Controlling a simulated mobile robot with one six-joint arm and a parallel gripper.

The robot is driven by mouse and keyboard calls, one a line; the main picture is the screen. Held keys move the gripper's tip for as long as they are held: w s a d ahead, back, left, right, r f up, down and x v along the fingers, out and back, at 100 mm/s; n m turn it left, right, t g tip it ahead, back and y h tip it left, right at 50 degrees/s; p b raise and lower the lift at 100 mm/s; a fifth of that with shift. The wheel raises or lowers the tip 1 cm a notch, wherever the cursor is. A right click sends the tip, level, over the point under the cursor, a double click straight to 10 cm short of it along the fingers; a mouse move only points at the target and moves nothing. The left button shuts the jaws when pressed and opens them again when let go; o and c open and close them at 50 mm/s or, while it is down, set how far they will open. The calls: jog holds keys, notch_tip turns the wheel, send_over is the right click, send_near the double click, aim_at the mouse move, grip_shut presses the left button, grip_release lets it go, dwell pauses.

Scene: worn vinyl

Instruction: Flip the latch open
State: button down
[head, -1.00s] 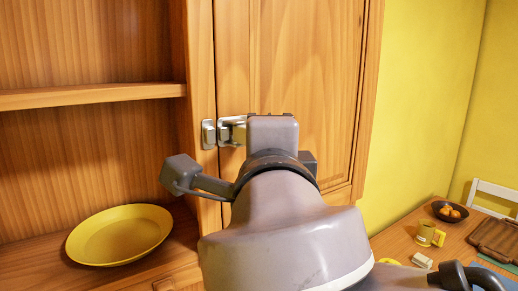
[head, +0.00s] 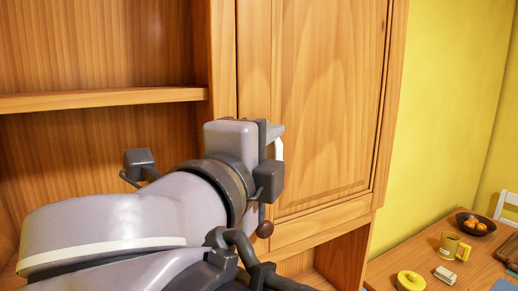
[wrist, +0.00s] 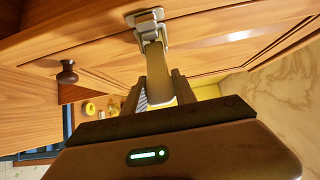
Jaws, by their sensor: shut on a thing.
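The metal latch (wrist: 148,20) is on the wooden cabinet door (head: 330,100) and shows at the top of the wrist view. Its flat lever (wrist: 158,75) sticks out from the bracket toward me, between my fingers. My gripper (wrist: 160,92) is shut on this lever, with one dark finger on each side. In the head view my gripper (head: 262,142) is at the door's left edge, seen from the side. My wrist and gripper hide most of the latch there. The cabinet door appears closed.
An open shelf (head: 100,98) lies left of the door. A dark round knob (wrist: 67,72) is below the latch.

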jog(key=c, duration=1)
grip_release()
jog(key=shift+w, duration=0.1)
jog(key=v, duration=1.2)
